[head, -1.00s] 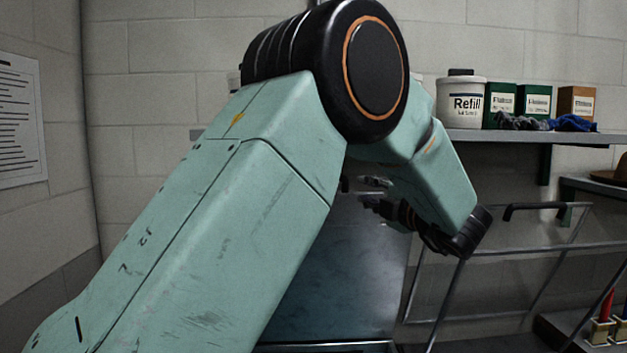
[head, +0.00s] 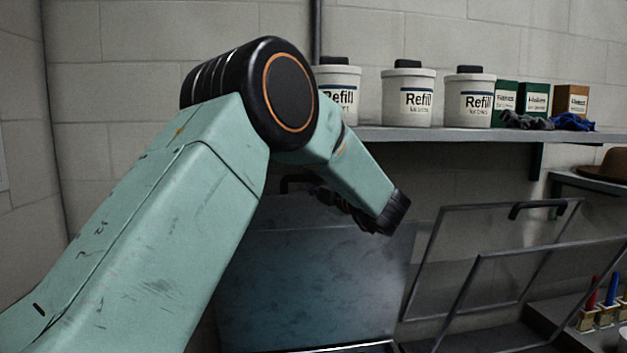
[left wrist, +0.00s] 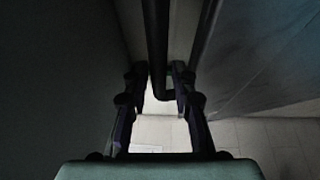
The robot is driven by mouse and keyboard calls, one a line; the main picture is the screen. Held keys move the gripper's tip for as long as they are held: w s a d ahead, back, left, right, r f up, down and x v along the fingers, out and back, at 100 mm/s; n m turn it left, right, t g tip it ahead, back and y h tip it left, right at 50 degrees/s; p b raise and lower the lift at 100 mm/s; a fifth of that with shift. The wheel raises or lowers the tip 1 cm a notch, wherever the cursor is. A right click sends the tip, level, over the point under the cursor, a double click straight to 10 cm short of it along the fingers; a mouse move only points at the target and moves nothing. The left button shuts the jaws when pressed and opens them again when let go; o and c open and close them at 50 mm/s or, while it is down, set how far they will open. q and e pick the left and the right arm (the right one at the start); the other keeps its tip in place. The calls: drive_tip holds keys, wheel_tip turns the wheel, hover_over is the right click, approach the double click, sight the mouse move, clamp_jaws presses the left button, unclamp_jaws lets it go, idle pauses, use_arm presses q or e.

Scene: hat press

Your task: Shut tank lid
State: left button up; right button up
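A blue-grey metal lid (head: 320,285) stands raised in the middle of the head view, with a black handle (head: 296,182) at its top edge. I take this as the tank lid. My left gripper (head: 328,197) is at its top edge, partly hidden behind my own forearm. In the left wrist view, the fingers of my left gripper (left wrist: 161,78) are apart. A black bar of the handle (left wrist: 157,45) shows between them, with a gap to each finger. The tank below the lid is mostly hidden. My right gripper is not in view.
A shelf (head: 450,134) above holds white refill tubs (head: 409,100), boxes and gloves. To the right, a framed clear panel (head: 490,232) with its own black handle (head: 545,207) stands tilted open. A brown hat (head: 608,165) sits on a side shelf.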

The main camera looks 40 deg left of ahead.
use_arm(q)
drive_tip(key=shift+w+d+f, duration=0.2)
drive_tip(key=shift+w+d, duration=0.15)
drive_tip(key=shift+w, duration=0.25)
drive_tip(key=shift+c, duration=0.6)
drive_tip(key=shift+w+d, duration=0.1)
drive_tip(key=shift+c, duration=0.8)
drive_tip(key=shift+s+d+r, duration=0.1)
drive_tip(key=shift+s+r, duration=0.05)
drive_tip(key=shift+s, duration=0.35)
clamp_jaws()
drive_tip(key=shift+w, duration=0.2)
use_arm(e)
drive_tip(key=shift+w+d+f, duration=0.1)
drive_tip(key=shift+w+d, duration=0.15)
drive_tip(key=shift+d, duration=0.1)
use_arm(q)
drive_tip(key=shift+s, duration=0.1)
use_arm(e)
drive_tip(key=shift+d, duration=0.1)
use_arm(q)
drive_tip(key=shift+s+d+f+b, duration=0.2)
drive_tip(key=shift+s+f+b, duration=0.05)
drive_tip(key=shift+f+b, duration=0.15)
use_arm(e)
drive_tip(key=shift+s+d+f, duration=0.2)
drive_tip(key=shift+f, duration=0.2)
